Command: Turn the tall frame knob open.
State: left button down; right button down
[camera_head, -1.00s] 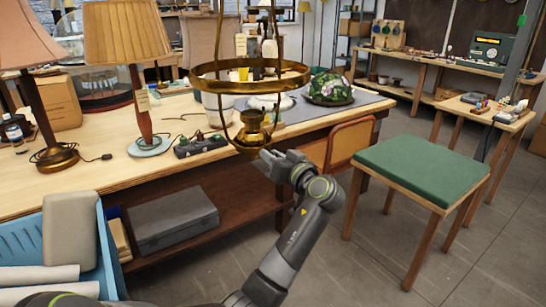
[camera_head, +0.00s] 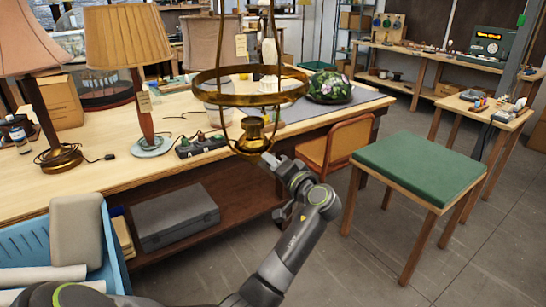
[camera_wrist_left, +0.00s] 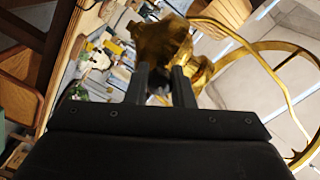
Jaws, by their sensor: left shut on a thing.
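The tall brass frame hangs in the middle of the head view, with a ring (camera_head: 205,92) around its thin rods. A brass cup-shaped fitting (camera_head: 253,128) sits at its bottom. My left gripper (camera_head: 268,158) is at the lower right of this fitting. In the left wrist view, the brass fitting (camera_wrist_left: 160,40) is just beyond the fingertips of my left gripper (camera_wrist_left: 161,75), and the ring curves off to the right. The fingers are shut on a small part between them, taken to be the frame knob; it is mostly hidden. My right gripper is not in view.
A green-topped stool (camera_head: 420,168) and an orange-backed chair (camera_head: 350,142) stand to the right. A blue bin (camera_head: 30,240) is at the lower left.

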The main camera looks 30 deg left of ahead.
pick_arm(q)
jog(key=m+p, duration=0.5)
jog(key=m, duration=0.1)
jog(key=shift+r, duration=0.15)
jog(key=m+p, duration=0.2)
jog(key=m, duration=0.1)
jog(key=shift+m+p, duration=0.35)
jog(key=shift+m, duration=0.15)
jog(key=shift+f, duration=0.2)
jog(key=c, duration=1.3)
grip_release()
jog(key=shift+o, duration=0.2)
